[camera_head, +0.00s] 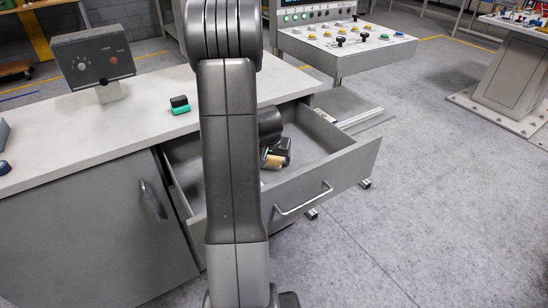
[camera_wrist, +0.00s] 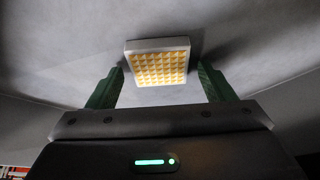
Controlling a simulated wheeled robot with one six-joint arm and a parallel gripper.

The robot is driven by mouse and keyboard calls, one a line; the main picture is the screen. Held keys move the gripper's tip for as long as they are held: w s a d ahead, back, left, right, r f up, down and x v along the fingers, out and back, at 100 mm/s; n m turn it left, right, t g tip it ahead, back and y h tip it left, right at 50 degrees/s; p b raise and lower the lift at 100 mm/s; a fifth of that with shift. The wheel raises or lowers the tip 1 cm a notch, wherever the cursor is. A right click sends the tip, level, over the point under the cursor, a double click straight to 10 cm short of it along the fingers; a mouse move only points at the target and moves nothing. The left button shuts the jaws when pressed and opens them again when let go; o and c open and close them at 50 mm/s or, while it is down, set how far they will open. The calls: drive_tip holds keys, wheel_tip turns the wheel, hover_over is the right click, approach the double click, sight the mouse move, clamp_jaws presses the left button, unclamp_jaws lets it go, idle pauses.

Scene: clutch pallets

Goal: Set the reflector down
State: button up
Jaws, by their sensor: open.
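The reflector, a square amber grid in a pale frame, shows in the wrist view (camera_wrist: 158,66) against a plain grey surface. In the head view its amber face (camera_head: 272,161) shows inside the open drawer (camera_head: 330,190). My gripper (camera_wrist: 162,80) has its two green fingers spread, one on each side of the reflector, with a visible gap on both sides. In the head view my gripper (camera_head: 276,151) is down in the drawer, partly hidden by my arm. I cannot tell whether the reflector rests flat on the drawer floor.
The drawer hangs out of a grey cabinet below a pale worktop (camera_head: 100,140). A black and green block (camera_head: 180,105) and a grey control box (camera_head: 93,57) stand on the worktop. A button console (camera_head: 345,45) stands behind.

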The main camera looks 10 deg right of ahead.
drive_tip(key=shift+r, duration=0.1)
drive_tip(key=shift+r+p, duration=0.2)
drive_tip(key=shift+p, duration=0.1)
drive_tip(key=p+v, duration=0.1)
drive_tip(key=v, duration=1)
drive_tip(key=shift+r, duration=0.35)
drive_tip(key=shift+s, duration=0.15)
